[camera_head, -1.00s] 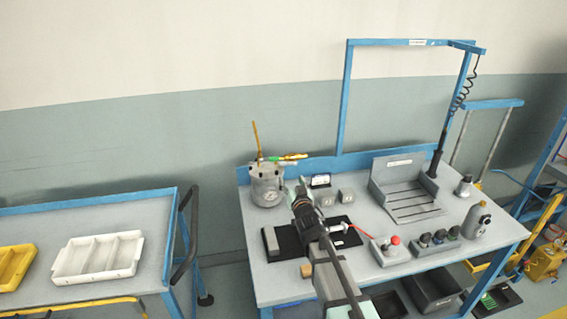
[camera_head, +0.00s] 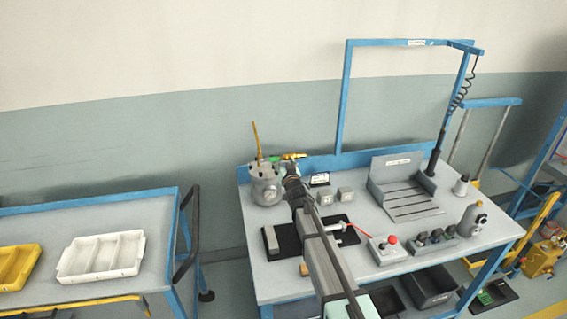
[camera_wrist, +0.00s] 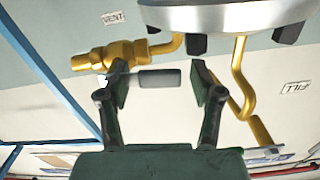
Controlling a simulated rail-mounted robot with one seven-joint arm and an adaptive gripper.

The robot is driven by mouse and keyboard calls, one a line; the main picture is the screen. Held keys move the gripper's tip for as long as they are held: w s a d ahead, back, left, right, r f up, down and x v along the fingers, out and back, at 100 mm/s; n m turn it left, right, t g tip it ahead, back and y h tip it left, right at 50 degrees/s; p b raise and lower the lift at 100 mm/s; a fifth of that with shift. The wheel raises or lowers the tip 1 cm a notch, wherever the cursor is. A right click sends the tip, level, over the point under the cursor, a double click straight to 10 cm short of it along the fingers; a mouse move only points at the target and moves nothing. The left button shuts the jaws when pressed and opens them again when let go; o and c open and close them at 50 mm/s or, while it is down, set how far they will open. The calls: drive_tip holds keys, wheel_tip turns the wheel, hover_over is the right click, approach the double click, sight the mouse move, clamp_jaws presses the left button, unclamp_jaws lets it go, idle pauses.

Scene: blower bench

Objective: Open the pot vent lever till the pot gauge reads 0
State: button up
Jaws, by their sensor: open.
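The grey metal pot (camera_head: 265,188) stands at the back left of the bench. A round gauge face seems to be on its front, too small to read. In the wrist view the pot's underside-up rim (camera_wrist: 225,17) shows at the top, with the brass vent valve (camera_wrist: 122,54) under a VENT label. The dark grey vent lever (camera_wrist: 160,78) sticks out sideways from the valve. My gripper (camera_wrist: 161,86) is open, its two fingertips on either side of the lever's line, with gaps visible. In the head view my gripper (camera_head: 291,172) is just right of the pot, hiding part of the vent.
A bent brass fill pipe (camera_wrist: 241,80) is close by my right finger in the wrist view. A black mat (camera_head: 283,240) and a red-button box (camera_head: 388,249) lie nearer the front.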

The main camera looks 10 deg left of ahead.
drive_tip(key=c, duration=1.2)
drive_tip(key=shift+f+n+b, duration=0.25)
drive_tip(key=shift+n+b, duration=0.05)
drive_tip(key=shift+b, duration=0.4)
drive_tip(key=shift+f+n+b, duration=0.1)
drive_tip(key=shift+n+b, duration=0.4)
drive_tip(key=shift+b, duration=0.05)
drive_tip(key=o, duration=1.2)
